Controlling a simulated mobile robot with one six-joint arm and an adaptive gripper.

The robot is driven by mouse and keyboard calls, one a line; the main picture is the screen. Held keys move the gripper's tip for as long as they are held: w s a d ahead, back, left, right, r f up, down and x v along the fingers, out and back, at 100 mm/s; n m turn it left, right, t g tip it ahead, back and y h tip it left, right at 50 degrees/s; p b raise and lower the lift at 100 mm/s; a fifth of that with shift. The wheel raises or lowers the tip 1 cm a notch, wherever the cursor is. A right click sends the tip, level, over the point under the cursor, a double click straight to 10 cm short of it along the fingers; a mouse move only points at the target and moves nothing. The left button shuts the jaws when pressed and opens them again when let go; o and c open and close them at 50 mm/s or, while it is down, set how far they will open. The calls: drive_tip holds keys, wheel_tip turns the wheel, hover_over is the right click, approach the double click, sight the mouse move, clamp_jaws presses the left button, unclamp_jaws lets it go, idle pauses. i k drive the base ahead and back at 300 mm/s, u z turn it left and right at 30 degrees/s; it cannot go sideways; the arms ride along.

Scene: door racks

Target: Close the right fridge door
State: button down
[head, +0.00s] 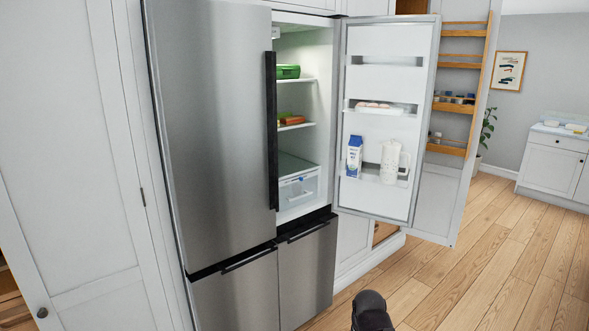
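The right fridge door (384,207) stands wide open, swung out to the right, with its white inner side and shelves facing me. It holds a milk carton (354,157), a white pitcher (389,163) and an egg tray (372,108). The fridge interior (316,100) is exposed, with a green container (288,71) on a shelf. The left fridge door (210,120) is shut, with a long black vertical handle (271,130). A dark rounded part of my arm shows at the bottom edge. My gripper's fingers are not in view.
A tall cabinet door with wooden racks (459,90) stands open just behind the fridge door. The wooden floor (500,260) is clear at the right. A low white cabinet (553,165) stands far right. Lower fridge drawers (305,270) are shut.

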sight(391, 61)
drive_tip(key=z, duration=1.5)
drive_tip(key=i, duration=3.1)
